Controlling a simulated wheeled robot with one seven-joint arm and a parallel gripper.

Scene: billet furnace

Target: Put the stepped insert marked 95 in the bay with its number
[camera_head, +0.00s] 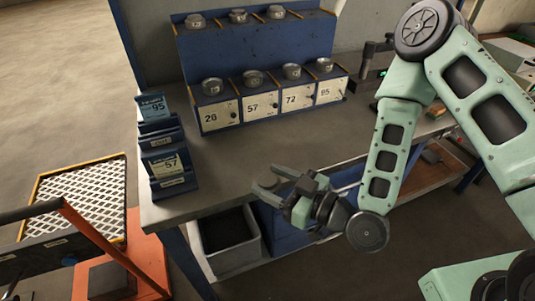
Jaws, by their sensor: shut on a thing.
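My gripper (273,181) is in front of the bench's front edge, at the middle of the picture. It is shut on a small grey piece that barely shows between its jaws; no number on it is readable. The blue rack (250,45) at the back has bays with white number plates 20, 57, 72 and 95. The bay plate marked 95 (326,92) is at the right end. Three more inserts (238,16) stand on the upper shelf, whose right end looks empty.
A blue card holder (172,185) with cards 95 and 57 stands at the bench's left end. The bench top (225,165) is clear before the rack. A grey bin (228,240) is below. An orange-framed mesh tray (80,200) is at left. A dark device (372,60) stands right of the rack.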

